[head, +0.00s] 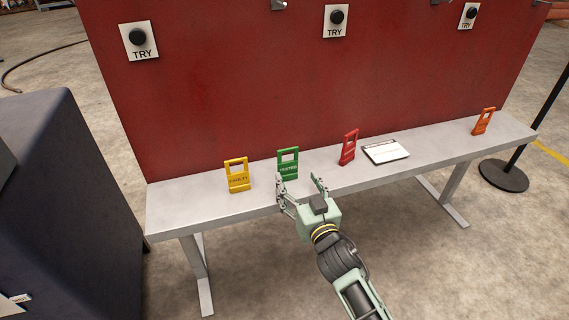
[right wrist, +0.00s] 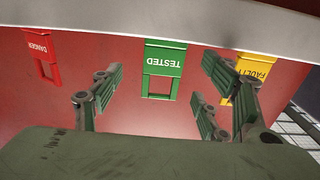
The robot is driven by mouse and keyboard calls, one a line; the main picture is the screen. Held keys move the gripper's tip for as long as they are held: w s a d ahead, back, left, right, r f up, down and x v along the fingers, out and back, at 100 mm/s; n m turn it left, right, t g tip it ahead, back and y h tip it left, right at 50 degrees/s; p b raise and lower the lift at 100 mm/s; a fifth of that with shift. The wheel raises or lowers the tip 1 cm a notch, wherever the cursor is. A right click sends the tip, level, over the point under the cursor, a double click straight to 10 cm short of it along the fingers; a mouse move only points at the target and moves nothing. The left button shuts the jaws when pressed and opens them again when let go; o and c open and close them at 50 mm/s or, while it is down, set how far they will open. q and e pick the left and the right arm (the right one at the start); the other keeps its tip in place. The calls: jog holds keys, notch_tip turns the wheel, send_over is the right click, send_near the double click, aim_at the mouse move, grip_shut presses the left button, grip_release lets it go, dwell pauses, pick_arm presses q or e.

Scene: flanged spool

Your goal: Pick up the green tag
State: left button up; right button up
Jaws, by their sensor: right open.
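The green tag (head: 287,165), marked TESTED, stands upright on the grey bench, with an open loop at its top. In the right wrist view the green tag (right wrist: 164,68) appears upside down, beyond and between my fingers. In the right wrist view the open fingers of the gripper (right wrist: 155,90) stand wide apart and do not visibly hold anything. My left gripper is not in view.
On the bench (head: 210,205) stand a yellow tag (head: 237,178), a red tag (head: 348,148) and an orange tag (head: 483,122). A white card (head: 385,151) lies beside the red tag. A red panel (head: 230,90) rises behind. A dark cabinet (head: 75,190) stands left.

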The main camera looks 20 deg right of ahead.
aim_at(288, 167)
jog(key=w, duration=0.2)
jog(key=w+b, duration=0.1)
jog(key=w, duration=0.3)
jog(key=shift+w+a+r, duration=0.2)
jog(key=shift+a, duration=0.2)
jog(key=shift+w, duration=0.45)
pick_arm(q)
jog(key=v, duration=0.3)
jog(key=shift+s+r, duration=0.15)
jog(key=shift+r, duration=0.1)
pick_arm(e)
jog(key=c, duration=1.2)
jog(key=shift+r, duration=0.15)
